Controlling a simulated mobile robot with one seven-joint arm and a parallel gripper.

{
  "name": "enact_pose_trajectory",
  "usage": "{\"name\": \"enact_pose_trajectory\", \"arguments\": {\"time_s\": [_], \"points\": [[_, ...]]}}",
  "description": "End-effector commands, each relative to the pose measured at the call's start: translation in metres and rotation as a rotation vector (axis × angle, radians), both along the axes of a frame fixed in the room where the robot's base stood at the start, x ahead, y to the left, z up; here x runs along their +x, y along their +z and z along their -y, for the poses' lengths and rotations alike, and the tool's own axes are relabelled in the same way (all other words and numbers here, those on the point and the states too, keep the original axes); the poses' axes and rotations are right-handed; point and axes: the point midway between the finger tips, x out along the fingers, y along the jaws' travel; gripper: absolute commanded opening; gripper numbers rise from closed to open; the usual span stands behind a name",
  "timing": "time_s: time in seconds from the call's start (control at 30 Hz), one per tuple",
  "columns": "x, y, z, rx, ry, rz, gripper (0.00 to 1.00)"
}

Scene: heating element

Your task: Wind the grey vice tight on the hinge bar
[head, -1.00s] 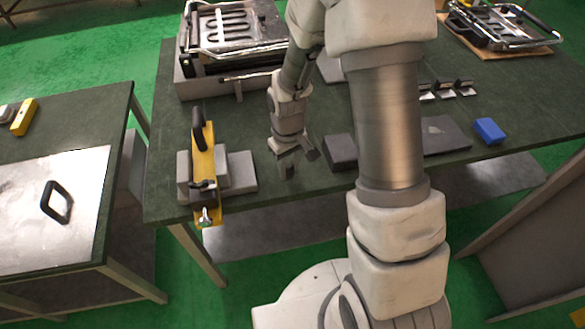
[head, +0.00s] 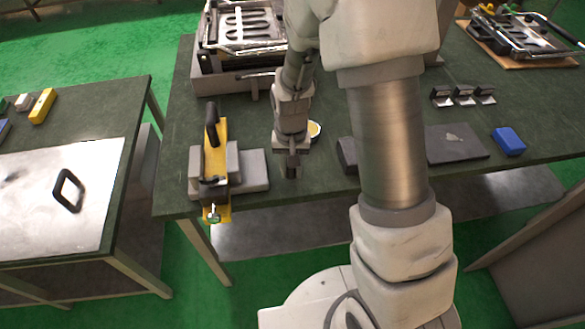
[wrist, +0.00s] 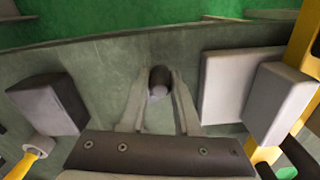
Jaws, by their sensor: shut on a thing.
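The grey vice (head: 252,170) appears as pale grey blocks on the bench's front left. A yellow bar (head: 218,160) with a black handle stands between them; I cannot tell if this is the hinge bar. My gripper (head: 292,172) points down, just right of the vice, near the bench's front edge. In the wrist view its fingers (wrist: 159,80) are shut on a dark rounded knob (wrist: 160,75) with a paler lower part. Whether the knob joins the vice cannot be told. The vice's grey block (wrist: 280,103) stands right of the fingers there.
A dark block (head: 347,155) stands close right of my gripper. A round yellow-rimmed thing (head: 314,130) is behind it. A dark plate (head: 455,145) and a blue block (head: 509,141) lie farther right. A grill-like appliance (head: 240,60) stands behind.

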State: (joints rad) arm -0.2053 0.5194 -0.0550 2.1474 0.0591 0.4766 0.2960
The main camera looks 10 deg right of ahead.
Motion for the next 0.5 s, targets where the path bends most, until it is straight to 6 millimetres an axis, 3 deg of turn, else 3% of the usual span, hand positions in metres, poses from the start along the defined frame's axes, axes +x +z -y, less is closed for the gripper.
{"name": "enact_pose_trajectory", "arguments": {"time_s": [0.37,0.4,0.5], "points": [[0.0010,0.0008,-0.0007,0.001,-0.003,0.002,0.00],[0.0011,0.0008,-0.0007,0.002,-0.002,0.002,0.36],[0.0008,0.0007,-0.0007,0.001,-0.002,0.002,0.54]]}}
